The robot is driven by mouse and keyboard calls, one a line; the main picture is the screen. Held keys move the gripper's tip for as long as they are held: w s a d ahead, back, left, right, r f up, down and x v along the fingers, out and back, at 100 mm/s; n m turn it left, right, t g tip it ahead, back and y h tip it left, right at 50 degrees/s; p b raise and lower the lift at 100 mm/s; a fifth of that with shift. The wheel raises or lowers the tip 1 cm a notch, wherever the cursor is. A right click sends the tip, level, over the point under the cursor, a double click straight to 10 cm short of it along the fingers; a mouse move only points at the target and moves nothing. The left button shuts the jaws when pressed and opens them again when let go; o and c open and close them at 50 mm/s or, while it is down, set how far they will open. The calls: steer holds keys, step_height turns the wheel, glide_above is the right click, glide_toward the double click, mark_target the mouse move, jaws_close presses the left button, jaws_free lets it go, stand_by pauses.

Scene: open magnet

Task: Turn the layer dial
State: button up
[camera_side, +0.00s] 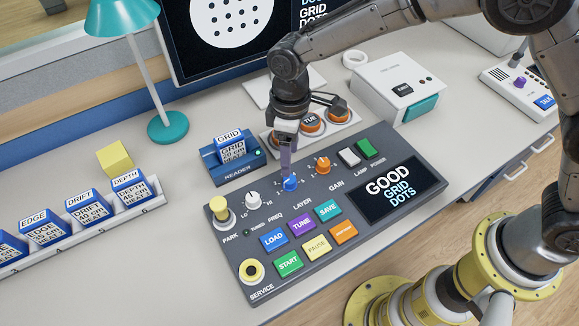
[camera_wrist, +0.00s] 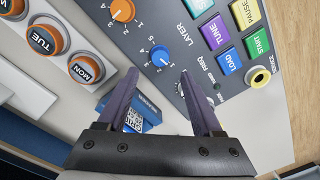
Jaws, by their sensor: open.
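The layer dial is a blue knob (camera_side: 290,184) on the dark grey console, with small numbers around it and the label LAYER nearby. In the wrist view the blue knob (camera_wrist: 160,56) shows just beyond my fingertips, in line with the gap between them. My gripper (camera_side: 287,172) points down over the knob in the side view. In the wrist view my gripper (camera_wrist: 158,75) is open, one finger on each side, with nothing between the fingers. Whether a finger touches the knob I cannot tell.
An orange gain knob (camera_side: 322,165) and a white freq knob (camera_side: 253,200) flank the blue one. Coloured buttons, such as the purple TUNE button (camera_side: 302,223), lie in front. A screen (camera_side: 397,190) reads GOOD GRID DOTS. The blue reader (camera_side: 236,164) holds a GRID block behind.

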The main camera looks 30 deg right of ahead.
step_height(320, 180, up, 6)
steer(key=shift+r, duration=0.25)
steer(key=shift+w+d, duration=0.1)
steer(key=s+d+r+m+t+y, duration=0.1)
steer(key=s+d+r+m+t, duration=0.1)
steer(key=d+r, duration=0.6)
steer(key=s+d+r+m+t, duration=0.2)
steer(key=s+d+r, duration=0.1)
steer(key=d+r, duration=0.6)
steer(key=s+d+m+t, duration=0.2)
steer(key=s+d+m, duration=0.1)
steer(key=s+d, duration=0.65)
steer(key=s+f+m+h, duration=0.1)
steer(key=s+f+m, duration=0.1)
steer(key=s+f, duration=0.3)
steer(key=s, duration=0.3)
steer(key=shift+s+f, duration=0.3)
steer(key=shift+s, duration=0.1)
